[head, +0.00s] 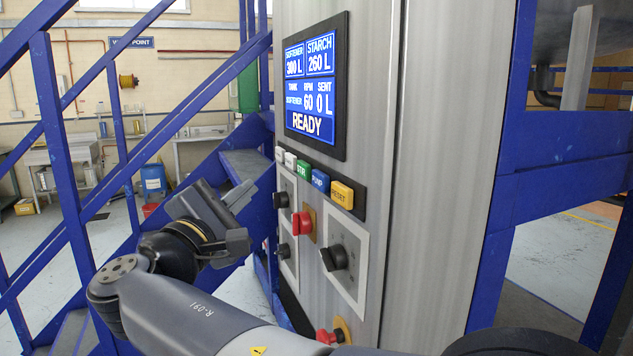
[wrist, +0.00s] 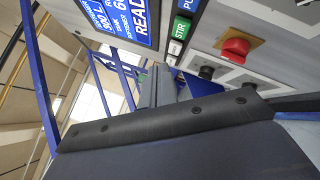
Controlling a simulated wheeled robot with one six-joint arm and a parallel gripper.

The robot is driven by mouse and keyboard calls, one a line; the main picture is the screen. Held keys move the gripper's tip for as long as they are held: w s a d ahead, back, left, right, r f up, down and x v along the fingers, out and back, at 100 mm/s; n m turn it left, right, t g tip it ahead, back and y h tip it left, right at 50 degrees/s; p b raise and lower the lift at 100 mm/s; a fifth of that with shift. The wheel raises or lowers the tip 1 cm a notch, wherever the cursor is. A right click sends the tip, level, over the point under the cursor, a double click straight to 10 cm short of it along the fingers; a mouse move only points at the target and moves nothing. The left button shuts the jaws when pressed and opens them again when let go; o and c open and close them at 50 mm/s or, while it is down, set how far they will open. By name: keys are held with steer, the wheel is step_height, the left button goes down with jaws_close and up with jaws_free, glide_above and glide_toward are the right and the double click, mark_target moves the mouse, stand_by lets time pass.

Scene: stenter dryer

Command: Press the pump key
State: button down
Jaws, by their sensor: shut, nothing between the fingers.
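The pump key (head: 320,181) is a blue key marked PUMP, in a row of keys on the grey cabinet's front panel. It stands between the green stir key (head: 302,169) and the yellow reset key (head: 341,194). In the wrist view, part of the blue pump key (wrist: 190,6) shows at the top edge, beside the green key (wrist: 181,28). My gripper (head: 243,194) is shut and empty, left of the panel and apart from the keys. Its fingers (wrist: 156,88) also show in the wrist view, pointing away from the pump key.
The screen (head: 316,88) above the keys reads READY, with SENT 0 L. Red knobs (head: 301,223) and black knobs (head: 334,258) stick out below the keys. Blue stair rails (head: 65,150) stand at the left, behind my arm. A blue frame stands right of the cabinet.

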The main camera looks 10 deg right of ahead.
steer(key=b, duration=0.1)
glide_toward(314, 177)
steer(key=shift+w+a+x, duration=0.1)
steer(key=shift+a+x, duration=0.05)
steer(key=shift+x, duration=0.7)
steer(key=shift+w+a+x, duration=0.1)
steer(key=shift+a+x, duration=0.05)
steer(key=shift+x, duration=0.75)
steer(key=shift+w+a+x, duration=0.1)
steer(key=shift+a+x, duration=0.1)
steer(key=shift+x, duration=0.65)
steer(key=shift+d+r, duration=0.1)
steer(key=shift+r, duration=0.05)
steer(key=shift+w+d+b, duration=0.1)
steer(key=shift+d+b, duration=0.2)
steer(key=shift+b, duration=0.05)
steer(key=shift+d, duration=0.5)
stand_by(0.4)
stand_by(0.3)
steer(key=shift+a, duration=0.9)
steer(key=a, duration=0.2)
steer(key=s+a, duration=0.1)
steer(key=a, duration=0.2)
steer(key=shift+s, duration=0.1)
